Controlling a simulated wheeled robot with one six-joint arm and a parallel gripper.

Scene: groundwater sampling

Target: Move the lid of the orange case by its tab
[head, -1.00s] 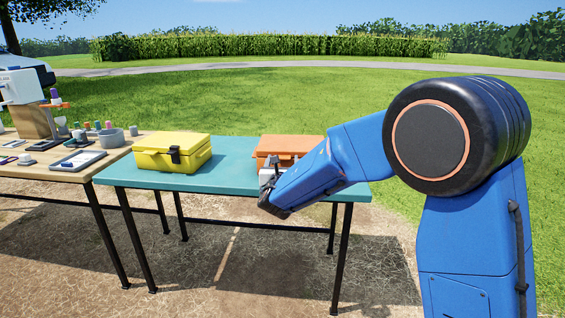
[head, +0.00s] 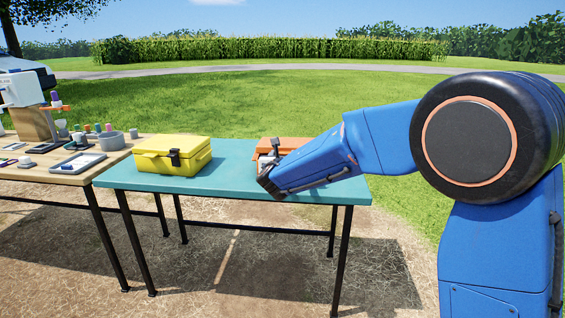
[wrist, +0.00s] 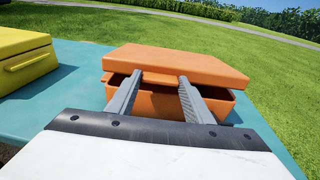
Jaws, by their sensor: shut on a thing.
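The orange case (wrist: 165,103) stands on the right part of the teal table, and its lid (wrist: 178,63) is lifted a little at the front, with a dark gap above the body. My gripper (wrist: 162,78) is at the front edge of the lid, its two grey fingers shut on the lid's tab. In the head view my gripper (head: 268,158) is at the case's front left, and my arm covers much of the orange case (head: 290,144).
A yellow case (head: 168,156) stands shut on the teal table (head: 232,176), left of the orange case, with bare tabletop between. A wooden table (head: 50,172) with sampling gear adjoins at the left. Grass lies beyond.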

